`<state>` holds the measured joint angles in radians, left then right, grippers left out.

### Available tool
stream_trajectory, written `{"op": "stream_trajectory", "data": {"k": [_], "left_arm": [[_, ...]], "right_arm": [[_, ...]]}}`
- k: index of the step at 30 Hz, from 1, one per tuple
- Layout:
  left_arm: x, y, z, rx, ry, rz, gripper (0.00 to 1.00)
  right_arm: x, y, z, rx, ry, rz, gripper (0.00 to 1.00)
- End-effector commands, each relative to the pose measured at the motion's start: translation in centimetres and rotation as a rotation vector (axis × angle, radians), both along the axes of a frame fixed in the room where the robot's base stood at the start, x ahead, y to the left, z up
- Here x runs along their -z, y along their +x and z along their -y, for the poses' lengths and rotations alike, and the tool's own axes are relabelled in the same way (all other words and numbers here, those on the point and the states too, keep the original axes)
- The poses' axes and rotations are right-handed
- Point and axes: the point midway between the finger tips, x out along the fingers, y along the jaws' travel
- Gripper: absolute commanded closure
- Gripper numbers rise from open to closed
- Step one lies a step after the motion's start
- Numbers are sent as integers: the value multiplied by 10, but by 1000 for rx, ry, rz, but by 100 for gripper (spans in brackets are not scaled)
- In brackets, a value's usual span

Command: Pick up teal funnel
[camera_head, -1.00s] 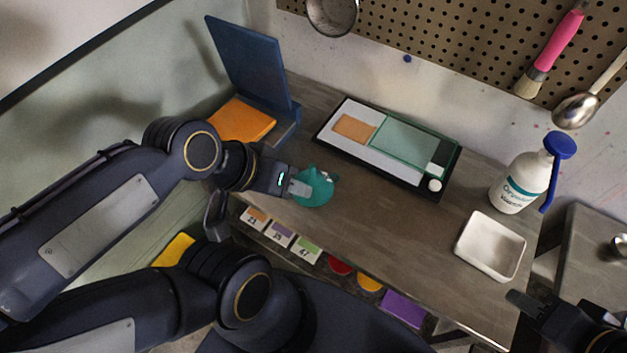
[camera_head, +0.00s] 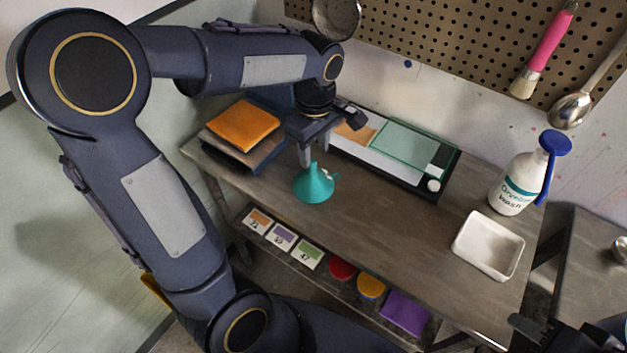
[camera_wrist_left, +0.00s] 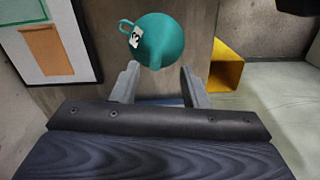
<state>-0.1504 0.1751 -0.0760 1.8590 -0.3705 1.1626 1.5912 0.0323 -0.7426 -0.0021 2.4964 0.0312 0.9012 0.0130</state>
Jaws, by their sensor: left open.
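The teal funnel (camera_head: 315,186) stands mouth down with its spout up, near the front edge of the workbench. My left gripper (camera_head: 312,158) points down over it, its fingers at the height of the spout. In the left wrist view the funnel (camera_wrist_left: 163,40), with a small loop and a pale tag, lies just beyond the fingertips. That left gripper (camera_wrist_left: 158,82) is open, and I cannot tell whether a finger touches the spout. My right gripper (camera_head: 525,325) shows only in part at the lower right, and its jaws are unclear.
An orange pad (camera_head: 243,125) lies on a dark blue piece left of my gripper. A framed panel (camera_head: 410,150) lies behind the funnel. A white tray (camera_head: 488,246) and a wash bottle (camera_head: 516,185) stand at right. Bare bench lies between funnel and tray.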

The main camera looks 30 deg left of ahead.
Motion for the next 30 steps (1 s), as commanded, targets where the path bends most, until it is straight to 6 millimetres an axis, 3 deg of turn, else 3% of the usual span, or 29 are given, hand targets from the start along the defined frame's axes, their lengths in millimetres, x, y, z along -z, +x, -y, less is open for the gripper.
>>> {"op": "stream_trajectory", "data": {"k": [13, 23, 30], "left_arm": [[59, 6, -5, 3, -2, -5, 59], [67, 6, -5, 3, -3, 1, 59], [67, 6, -5, 3, -3, 1, 90]], "right_arm": [[-8, 0, 0, 0, 0, 0, 64], [-8, 0, 0, 0, 0, 0, 64], [-8, 0, 0, 0, 0, 0, 64]]}}
